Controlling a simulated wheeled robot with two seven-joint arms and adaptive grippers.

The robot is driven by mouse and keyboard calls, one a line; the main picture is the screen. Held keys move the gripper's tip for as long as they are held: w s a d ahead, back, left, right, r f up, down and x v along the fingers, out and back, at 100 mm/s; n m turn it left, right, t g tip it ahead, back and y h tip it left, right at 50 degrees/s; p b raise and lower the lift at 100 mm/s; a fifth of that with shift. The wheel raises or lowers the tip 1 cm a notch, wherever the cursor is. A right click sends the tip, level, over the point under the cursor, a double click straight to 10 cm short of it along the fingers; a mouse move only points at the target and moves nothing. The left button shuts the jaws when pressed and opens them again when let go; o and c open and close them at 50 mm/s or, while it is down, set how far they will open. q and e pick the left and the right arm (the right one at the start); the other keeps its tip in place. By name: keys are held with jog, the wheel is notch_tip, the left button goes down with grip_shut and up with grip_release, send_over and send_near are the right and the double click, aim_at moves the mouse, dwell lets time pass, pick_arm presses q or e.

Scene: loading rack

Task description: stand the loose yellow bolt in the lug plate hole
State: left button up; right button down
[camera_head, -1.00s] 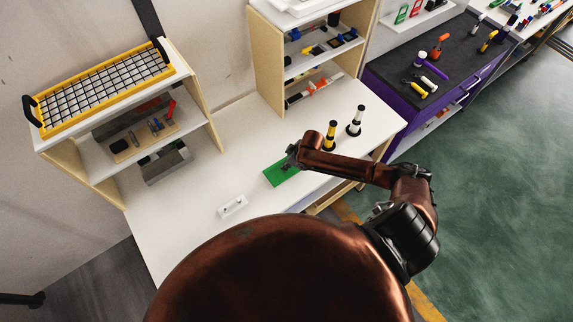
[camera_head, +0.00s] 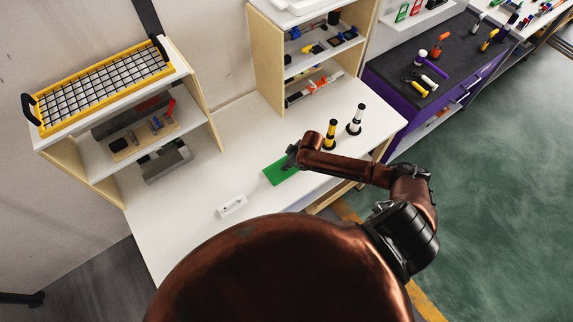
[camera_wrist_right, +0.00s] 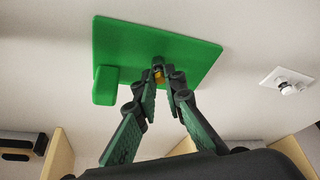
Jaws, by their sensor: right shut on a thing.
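My right gripper (camera_head: 291,158) is low over a flat green plate (camera_head: 280,174) on the white table. Whether the bolt touches the plate cannot be told, and no hole shows in the plate. A small white plate (camera_head: 232,207) with small round features lies apart from the green plate. My left gripper is not in view.
Two banded posts, yellow-black (camera_head: 330,136) and white-black (camera_head: 355,120), stand near my right forearm. A shelf with a yellow wire basket (camera_head: 100,88) is at left, another shelf (camera_head: 262,60) behind. The table (camera_head: 235,140) between the shelves and green plate is clear.

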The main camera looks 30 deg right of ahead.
dwell(0.3)
jog(key=c, duration=1.9)
grip_release()
jog(key=shift+c, duration=0.2)
jog(key=v, duration=1.2)
